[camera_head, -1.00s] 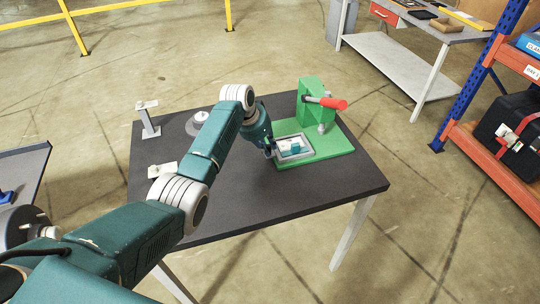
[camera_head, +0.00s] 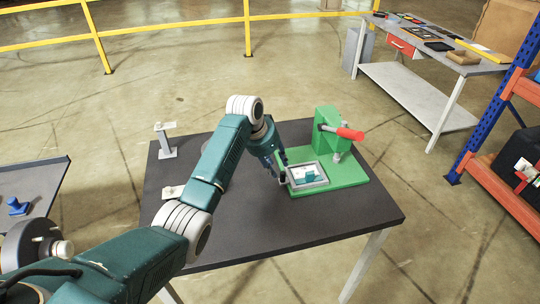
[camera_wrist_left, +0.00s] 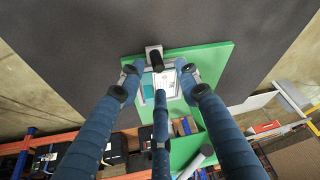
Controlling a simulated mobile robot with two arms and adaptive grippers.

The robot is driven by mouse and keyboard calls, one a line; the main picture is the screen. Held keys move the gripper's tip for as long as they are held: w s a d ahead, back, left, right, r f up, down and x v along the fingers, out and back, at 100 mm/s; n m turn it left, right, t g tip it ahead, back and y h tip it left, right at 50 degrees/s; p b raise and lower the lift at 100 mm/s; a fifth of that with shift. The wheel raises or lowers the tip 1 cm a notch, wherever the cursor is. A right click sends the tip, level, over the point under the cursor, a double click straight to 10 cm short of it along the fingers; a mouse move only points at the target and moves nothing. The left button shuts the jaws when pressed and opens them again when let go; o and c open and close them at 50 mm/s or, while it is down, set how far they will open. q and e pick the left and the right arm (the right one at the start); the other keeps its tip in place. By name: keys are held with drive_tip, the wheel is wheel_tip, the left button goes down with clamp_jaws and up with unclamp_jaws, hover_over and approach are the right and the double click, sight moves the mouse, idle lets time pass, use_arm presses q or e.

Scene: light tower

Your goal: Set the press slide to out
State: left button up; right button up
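The green press (camera_head: 328,125) with a red-handled lever (camera_head: 350,133) stands on a green base plate (camera_head: 346,176) on the dark table. Its press slide (camera_head: 307,175), a grey frame with white and teal parts inside, lies on the plate's left part. The slide also shows in the wrist view (camera_wrist_left: 167,82), with a dark knob (camera_wrist_left: 155,60) at its outer end. My left gripper (camera_head: 282,172) is at the slide's left end. In the wrist view its fingers (camera_wrist_left: 160,78) are spread, with the knob between the two upper fingertips. Contact cannot be told. My right gripper is out of view.
A grey stand (camera_head: 165,142) and a small pale block (camera_head: 172,191) are on the table's left side. Another dark table (camera_head: 38,180) is at the left edge. A grey workbench (camera_head: 420,90) and a blue-orange rack (camera_head: 495,110) stand right. The table's front right is bare.

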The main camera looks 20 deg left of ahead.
use_arm(q)
drive_tip(key=v, duration=0.6)
drive_tip(key=shift+s+a+r, duration=0.1)
drive_tip(key=shift+a, duration=0.05)
